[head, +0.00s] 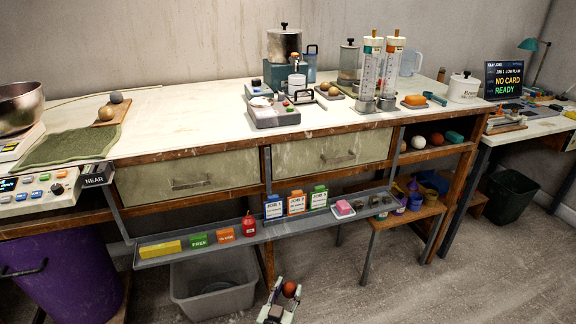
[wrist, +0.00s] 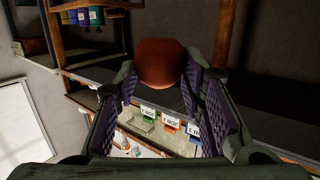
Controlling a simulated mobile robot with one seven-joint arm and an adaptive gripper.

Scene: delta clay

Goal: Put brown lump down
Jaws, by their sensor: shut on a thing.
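The brown lump (head: 289,289) is a round reddish-brown ball. It is held between the fingertips of my gripper (head: 287,288), low at the bottom of the head view, in front of the workbench. In the wrist view the lump (wrist: 158,60) sits at the far end of the purple-padded fingers of my gripper (wrist: 160,76), which are shut on it. It appears clear of any surface. Its far side is hidden.
A narrow grey ledge (head: 225,246) with cards, blocks and a red bottle runs along the bench front. A grey bin (head: 215,300) stands below it. The cubby at right holds a white ball (head: 418,142) and an orange-brown ball (head: 437,139). Open floor (head: 400,290) lies at right.

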